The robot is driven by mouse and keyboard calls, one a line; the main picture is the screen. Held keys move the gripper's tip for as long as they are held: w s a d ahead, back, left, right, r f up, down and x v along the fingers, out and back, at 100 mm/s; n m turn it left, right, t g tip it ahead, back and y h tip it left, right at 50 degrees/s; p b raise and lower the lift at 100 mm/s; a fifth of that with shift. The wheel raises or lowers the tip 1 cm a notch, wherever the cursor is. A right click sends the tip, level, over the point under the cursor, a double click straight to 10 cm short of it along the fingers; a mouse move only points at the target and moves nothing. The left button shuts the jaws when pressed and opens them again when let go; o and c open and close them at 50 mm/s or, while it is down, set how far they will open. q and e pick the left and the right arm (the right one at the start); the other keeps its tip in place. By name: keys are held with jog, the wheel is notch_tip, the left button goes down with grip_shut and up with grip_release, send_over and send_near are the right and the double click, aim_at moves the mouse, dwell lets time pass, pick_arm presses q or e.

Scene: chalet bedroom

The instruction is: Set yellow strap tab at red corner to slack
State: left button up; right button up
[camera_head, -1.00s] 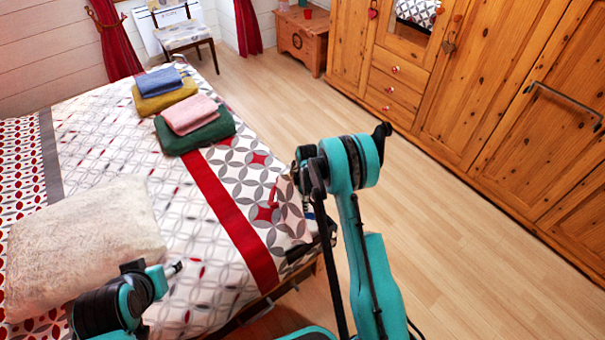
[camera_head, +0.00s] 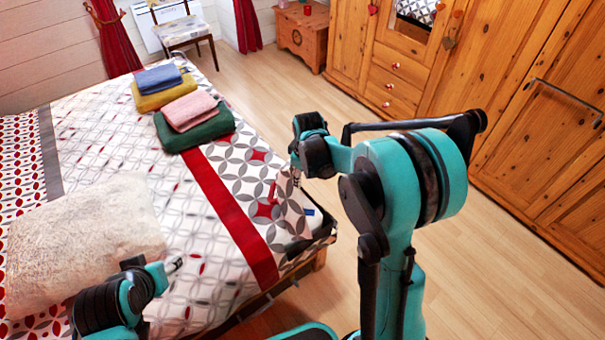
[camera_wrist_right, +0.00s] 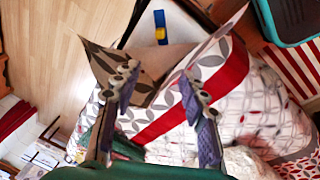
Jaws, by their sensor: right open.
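A blue strap (camera_wrist_right: 159,17) with a small yellow tab (camera_wrist_right: 161,34) shows at the top middle of the right wrist view, on a pale surface by the dark bed corner. A bit of blue (camera_head: 310,212) shows at that corner in the head view; the yellow cannot be made out there. My right gripper (camera_wrist_right: 160,88) is open, its fingers apart and pointing toward the corner, with the tab beyond the fingertips and not between them. It shows small in the head view (camera_head: 296,172), above the bed's near right corner. My left gripper (camera_head: 174,265) is over the bed by the pillow; its opening is unclear.
The patterned cover (camera_head: 235,165) with a red band (camera_head: 228,205) rises in a flap (camera_wrist_right: 215,50) near the corner. A fluffy pillow (camera_head: 85,235) and folded towels (camera_head: 205,130) lie on the bed. Floor (camera_head: 480,260) is clear toward the wooden wardrobe (camera_head: 480,75).

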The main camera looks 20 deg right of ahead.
jog(key=shift+s+a+r+m, duration=0.2)
jog(key=shift+s+r, duration=0.25)
jog(key=shift+r, duration=0.2)
jog(key=shift+s+a+r+m, duration=0.2)
jog(key=shift+s+r, duration=0.2)
jog(key=shift+r, duration=0.25)
